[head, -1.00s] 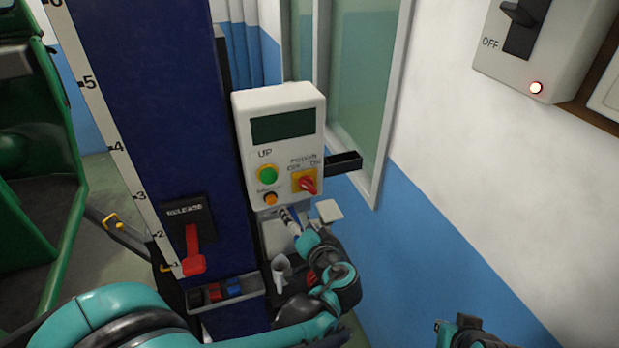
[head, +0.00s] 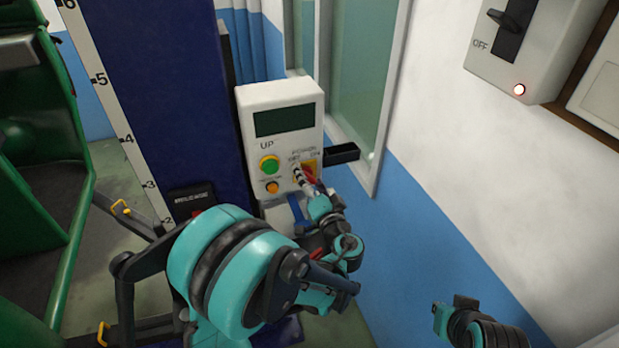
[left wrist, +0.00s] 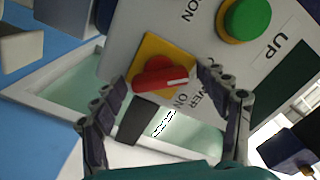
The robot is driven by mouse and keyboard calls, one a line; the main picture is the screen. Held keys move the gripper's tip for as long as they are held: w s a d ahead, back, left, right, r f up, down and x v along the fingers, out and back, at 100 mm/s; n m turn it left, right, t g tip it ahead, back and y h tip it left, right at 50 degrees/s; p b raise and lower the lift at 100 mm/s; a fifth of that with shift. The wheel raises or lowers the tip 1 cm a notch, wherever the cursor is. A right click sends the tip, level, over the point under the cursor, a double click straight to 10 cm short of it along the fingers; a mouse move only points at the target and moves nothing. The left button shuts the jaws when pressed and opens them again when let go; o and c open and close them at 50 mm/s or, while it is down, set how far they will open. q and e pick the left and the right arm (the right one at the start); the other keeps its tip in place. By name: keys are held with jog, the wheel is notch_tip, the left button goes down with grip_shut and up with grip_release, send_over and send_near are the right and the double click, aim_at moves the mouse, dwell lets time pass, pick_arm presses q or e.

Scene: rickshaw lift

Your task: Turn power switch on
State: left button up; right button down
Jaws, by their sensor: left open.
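The power switch is a red knob on a yellow square plate (head: 309,167) at the lower right of the white control box (head: 280,98). In the left wrist view, the red knob (left wrist: 160,80) lies between my open left fingers (left wrist: 162,86), with a finger on either side. A white mark on its handle points right in that view; one finger hides the label beside it. I cannot tell whether either finger touches it. In the head view, my left gripper (head: 306,181) partly covers the switch. My right gripper (head: 455,314) is at the lower right, its jaws unclear.
A green UP button (head: 269,165) and an orange button (head: 272,187) are on the same box, left of the switch. A black bar (head: 342,153) sticks out at its right. A wall breaker (head: 514,55) with a lit red lamp hangs at the upper right.

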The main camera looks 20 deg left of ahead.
pick_arm(q)
jog(key=c, duration=1.2)
jog(key=shift+o, duration=0.2)
jog(key=shift+m, duration=0.3)
jog(key=m+b, duration=0.2)
jog(key=shift+f+m, duration=0.15)
jog(key=shift+m, duration=0.25)
jog(key=m+b, duration=0.2)
jog(key=m, duration=0.2)
jog(key=shift+m, duration=0.3)
jog(key=m+b, duration=0.1)
jog(key=m, duration=0.2)
jog(key=shift+m+b, duration=0.3)
jog(key=m+b, duration=0.1)
jog(key=m, duration=0.3)
jog(key=shift+m, duration=0.3)
